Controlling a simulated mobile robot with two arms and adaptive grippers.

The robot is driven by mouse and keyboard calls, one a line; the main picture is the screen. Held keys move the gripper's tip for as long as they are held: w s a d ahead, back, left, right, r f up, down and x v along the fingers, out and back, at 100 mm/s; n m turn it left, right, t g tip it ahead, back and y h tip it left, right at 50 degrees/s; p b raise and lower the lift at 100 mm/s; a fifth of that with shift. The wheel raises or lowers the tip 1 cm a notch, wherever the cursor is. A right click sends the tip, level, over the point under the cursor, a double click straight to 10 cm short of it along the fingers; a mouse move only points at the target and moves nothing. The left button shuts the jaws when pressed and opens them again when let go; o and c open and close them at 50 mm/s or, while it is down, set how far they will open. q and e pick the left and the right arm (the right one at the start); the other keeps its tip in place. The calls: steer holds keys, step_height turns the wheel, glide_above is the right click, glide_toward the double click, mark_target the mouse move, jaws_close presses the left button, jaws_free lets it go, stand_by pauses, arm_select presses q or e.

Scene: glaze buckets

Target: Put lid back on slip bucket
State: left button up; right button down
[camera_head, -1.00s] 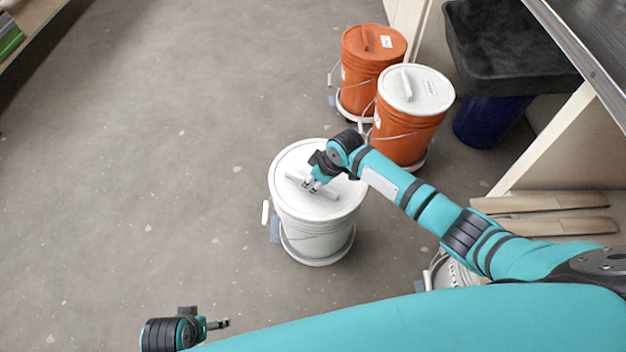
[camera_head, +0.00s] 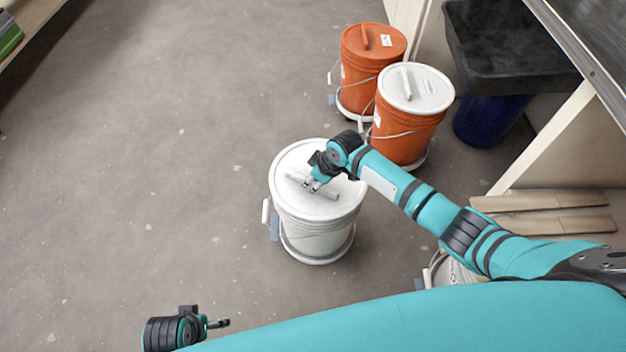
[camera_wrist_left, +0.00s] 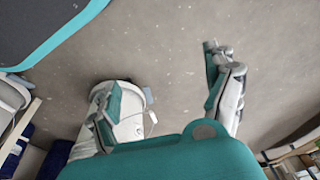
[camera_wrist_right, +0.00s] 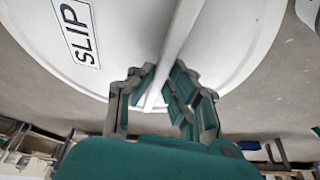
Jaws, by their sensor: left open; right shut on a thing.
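The white slip bucket (camera_head: 318,240) stands on the floor in the middle of the head view. Its round white lid (camera_head: 296,160) lies over the top and looks level; I cannot tell whether it is pressed fully down. The lid's bar handle (camera_head: 325,194) is between the fingers of my right gripper (camera_head: 311,186), which is shut on it. The right wrist view shows the lid (camera_wrist_right: 120,30) close up with a "SLIP" label (camera_wrist_right: 77,32) and the fingers around the bar. My left gripper (camera_head: 222,323) is open and empty, low at the left, away from the bucket.
Two orange buckets, one with an orange lid (camera_head: 360,42) and one with a white lid (camera_head: 430,85), stand behind to the right. A dark blue bin (camera_head: 490,120) is beside them. Wooden boards (camera_head: 545,203) lie at the right. The floor on the left is clear.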

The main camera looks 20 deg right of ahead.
arm_select(q)
steer(key=shift+f, duration=0.1)
steer(key=shift+w+f, duration=0.15)
steer(key=shift+f, duration=0.3)
arm_select(e)
steer(key=shift+f, duration=0.1)
steer(key=c, duration=0.8)
jaws_free()
arm_select(q)
steer(key=shift+r, duration=0.1)
arm_select(e)
steer(key=shift+o, duration=0.2)
